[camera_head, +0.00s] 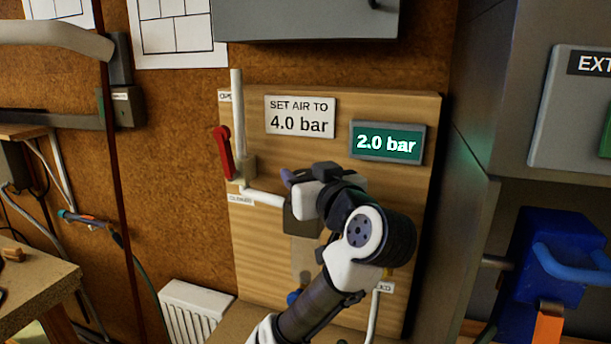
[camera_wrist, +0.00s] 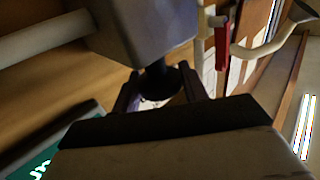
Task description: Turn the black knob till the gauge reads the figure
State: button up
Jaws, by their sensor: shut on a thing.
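A green gauge (camera_head: 387,143) on the wooden board reads 2.0 bar. A sign (camera_head: 300,117) to its left reads SET AIR TO 4.0 bar. The black knob (camera_wrist: 160,82) sticks out of a grey block (camera_wrist: 150,28) in the wrist view. My gripper (camera_wrist: 160,92) is shut on the knob, with one finger at each side of it. In the head view my gripper (camera_head: 290,182) and wrist are in front of the block (camera_head: 299,222) and hide the knob.
A red lever (camera_head: 223,153) is on the white pipe (camera_head: 237,110) left of the block; it also shows in the wrist view (camera_wrist: 222,45). A white radiator (camera_head: 195,310) is low at left. A blue vice (camera_head: 560,260) is at right.

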jog(key=shift+m+h, duration=0.4)
jog(key=shift+h, duration=0.2)
jog(key=m+h, duration=0.2)
jog(key=h, duration=0.1)
jog(key=m+t+h, duration=0.1)
jog(key=m+h, duration=0.1)
jog(key=h, duration=0.2)
jog(key=shift+t, duration=0.3)
jog(key=m+g+h, duration=0.1)
jog(key=m+h, duration=0.2)
jog(key=h, duration=0.1)
jog(key=m+g+h, duration=0.1)
jog(key=m+h, duration=0.2)
jog(key=h, duration=0.1)
jog(key=shift+a, duration=0.1)
jog(key=m+g+h+b, duration=0.1)
jog(key=m+g+h, duration=0.4)
jog(key=g+h, duration=0.1)
jog(key=shift+m+g+h+b, duration=0.2)
jog(key=shift+m+g+h, duration=0.55)
jog(key=shift+m+g, duration=0.6)
jog(key=shift+m+g+h+b, duration=0.15)
jog(key=shift+m+g+h, duration=0.7)
jog(key=shift+g, duration=0.8)
jog(key=shift+m+g, duration=0.3)
jog(key=o, duration=0.9)
jog(key=shift+d, duration=0.2)
